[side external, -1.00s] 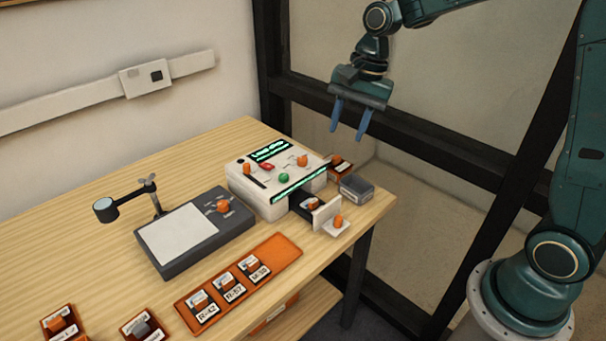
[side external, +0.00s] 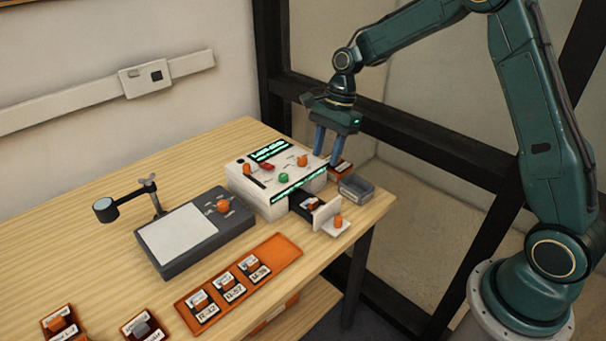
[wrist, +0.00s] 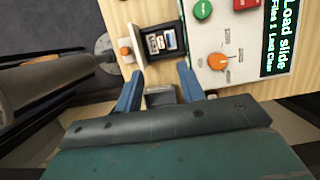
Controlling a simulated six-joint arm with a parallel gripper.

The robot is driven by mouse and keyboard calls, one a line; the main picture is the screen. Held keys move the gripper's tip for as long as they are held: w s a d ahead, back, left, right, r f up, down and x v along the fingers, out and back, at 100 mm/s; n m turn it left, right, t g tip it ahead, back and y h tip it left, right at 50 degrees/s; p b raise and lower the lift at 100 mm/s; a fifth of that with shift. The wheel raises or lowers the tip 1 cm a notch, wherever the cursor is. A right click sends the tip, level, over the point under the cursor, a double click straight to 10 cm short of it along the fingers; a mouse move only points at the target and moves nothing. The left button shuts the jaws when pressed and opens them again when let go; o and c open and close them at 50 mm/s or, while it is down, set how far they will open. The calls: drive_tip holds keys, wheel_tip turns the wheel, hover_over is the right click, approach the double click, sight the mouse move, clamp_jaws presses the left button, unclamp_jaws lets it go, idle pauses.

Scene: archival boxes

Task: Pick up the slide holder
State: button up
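Several small holders with orange knobs show, and I cannot tell which one is the slide holder. One dark, labelled holder (side external: 311,204) sits in the machine's pulled-out drawer (side external: 325,212); it also shows in the wrist view (wrist: 161,41).
The white machine (side external: 270,188) with a lit display stands beside my gripper. The small grey box (side external: 357,188) is near the table's right edge. An orange tray (side external: 278,250) holds several labelled holders. A grey viewer (side external: 185,235) with a magnifier stands left. Bare table lies at far left.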

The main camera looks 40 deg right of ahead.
hover_over(314, 200)
drive_tip(key=d, duration=0.2)
drive_tip(key=shift+d+f+x, duration=0.1)
drive_tip(key=shift+d+x, duration=0.2)
drive_tip(key=shift+x, duration=0.95)
drive_tip(key=shift+d+f+x, duration=0.1)
drive_tip(key=shift+d+x, duration=0.15)
drive_tip(key=shift+x, duration=1)
drive_tip(key=shift+d+f+x, duration=0.1)
drive_tip(key=shift+d+x, duration=0.2)
drive_tip(key=shift+x, duration=0.95)
drive_tip(key=shift+s, duration=0.15)
drive_tip(key=shift+x, duration=2.55)
clamp_jaws()
